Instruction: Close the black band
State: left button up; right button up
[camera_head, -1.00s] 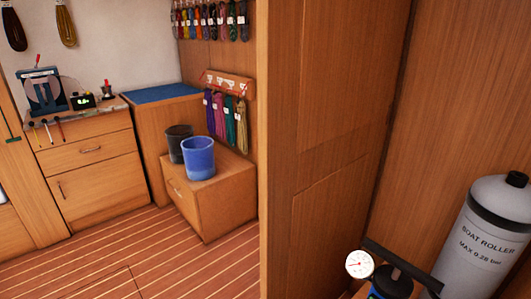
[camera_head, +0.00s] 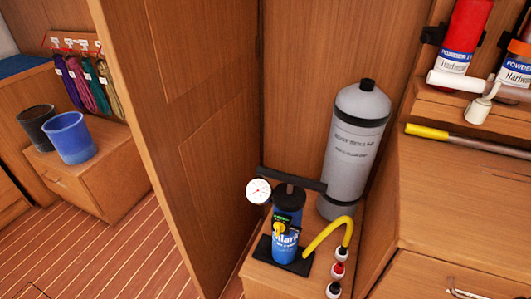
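A grey cylinder (camera_head: 353,145) stands upright on a low wooden cabinet against the back panel. One black band (camera_head: 362,119) runs around its upper part and another dark band (camera_head: 338,199) around its lower part. Farther right, a red bottle (camera_head: 466,32) on a wooden shelf has a black clip piece (camera_head: 432,35) beside it. A second bottle (camera_head: 517,62) at the right edge also has black fittings. I cannot tell which band the task names, or whether any is open. Neither gripper is in view.
A blue pump (camera_head: 287,232) with a black T-handle, white gauge (camera_head: 258,191) and yellow hose (camera_head: 330,232) stands in front of the cylinder. A wooden partition (camera_head: 205,120) separates this corner from two buckets (camera_head: 71,138) at left. Open floor (camera_head: 115,245) lies at lower left.

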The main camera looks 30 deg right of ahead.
aim_at(433, 35)
jog(key=z, duration=1.8)
